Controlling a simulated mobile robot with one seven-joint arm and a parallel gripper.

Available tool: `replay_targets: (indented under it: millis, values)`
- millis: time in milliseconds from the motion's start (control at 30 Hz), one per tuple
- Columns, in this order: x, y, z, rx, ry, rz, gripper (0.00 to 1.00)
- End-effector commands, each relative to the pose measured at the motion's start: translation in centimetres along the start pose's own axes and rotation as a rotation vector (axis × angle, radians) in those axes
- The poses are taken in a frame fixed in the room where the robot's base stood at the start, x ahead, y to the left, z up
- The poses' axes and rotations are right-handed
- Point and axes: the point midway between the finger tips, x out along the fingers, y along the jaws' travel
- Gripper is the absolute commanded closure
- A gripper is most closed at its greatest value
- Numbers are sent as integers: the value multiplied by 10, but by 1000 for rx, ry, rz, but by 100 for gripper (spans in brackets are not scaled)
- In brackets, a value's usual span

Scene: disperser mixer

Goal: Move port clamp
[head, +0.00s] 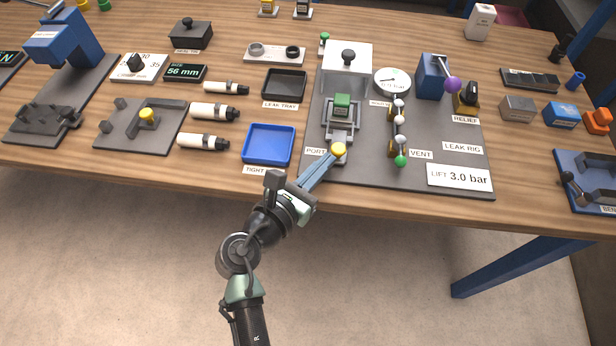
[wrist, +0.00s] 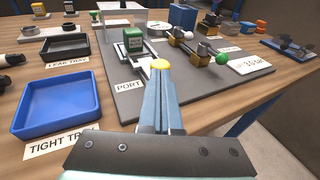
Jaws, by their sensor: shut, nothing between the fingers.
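The port clamp shows as a yellow knob (head: 338,150) at the front end of a grey fixture (head: 341,128) beside the PORT label. A green block (head: 342,103) sits in that fixture. In the wrist view the yellow knob (wrist: 159,65) is just beyond my fingertips, and the green block (wrist: 134,38) stands behind it to the left. My gripper (head: 333,156) has its blue fingers shut together with nothing between them. The fingertips (wrist: 158,72) are right at the knob; I cannot tell if they touch it. The fingers hide the knob's lower part in the wrist view.
The blue TIGHT tray (head: 246,150) and dark LEAK tray (head: 265,90) lie left of the rig board (head: 455,180). The VENT row, with a green ball (head: 400,160), stands right of the clamp. A purple-knobbed lever (head: 453,84) is further back. The table's front edge is close.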

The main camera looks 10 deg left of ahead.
Motion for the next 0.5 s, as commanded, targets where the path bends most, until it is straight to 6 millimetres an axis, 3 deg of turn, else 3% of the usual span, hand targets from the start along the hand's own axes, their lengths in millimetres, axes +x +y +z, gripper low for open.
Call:
replay_targets:
  millis: [133,500]
  values:
    - [10,-1,0,0,0,-2,100]
    - [11,0,0,1,0,-1,100]
